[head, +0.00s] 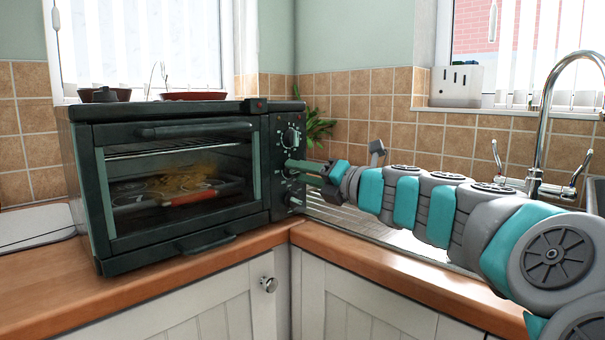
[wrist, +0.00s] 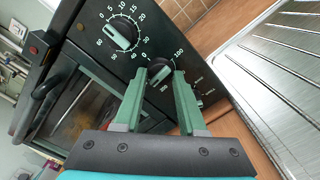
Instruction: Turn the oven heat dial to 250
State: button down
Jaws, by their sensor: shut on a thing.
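The black toaster oven (head: 180,180) stands on the counter corner, with its control panel on the right side of its front. The heat dial (wrist: 160,67) is the middle knob, with marks including 100 and 200 around it. My gripper (head: 290,164) reaches the panel from the right. In the wrist view, the green fingers of my gripper (wrist: 162,75) are shut on the heat dial, one on each side. The fingers cover part of the scale, and I cannot tell which value the dial points to. In the head view the gripper mostly hides this dial.
A timer dial (wrist: 119,34) sits above the heat dial, and a lower knob (head: 295,201) sits below. The oven's glass door (head: 180,180) is closed. A metal sink drainer (wrist: 280,75) and a tap (head: 545,110) are to the right.

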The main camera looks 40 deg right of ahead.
jog(key=shift+m, duration=0.3)
jog(key=shift+c, duration=2.4)
grip_release()
jog(key=s, duration=0.7)
jog(key=shift+s+d, duration=0.3)
jog(key=shift+s, duration=0.1)
jog(key=shift+s, duration=0.1)
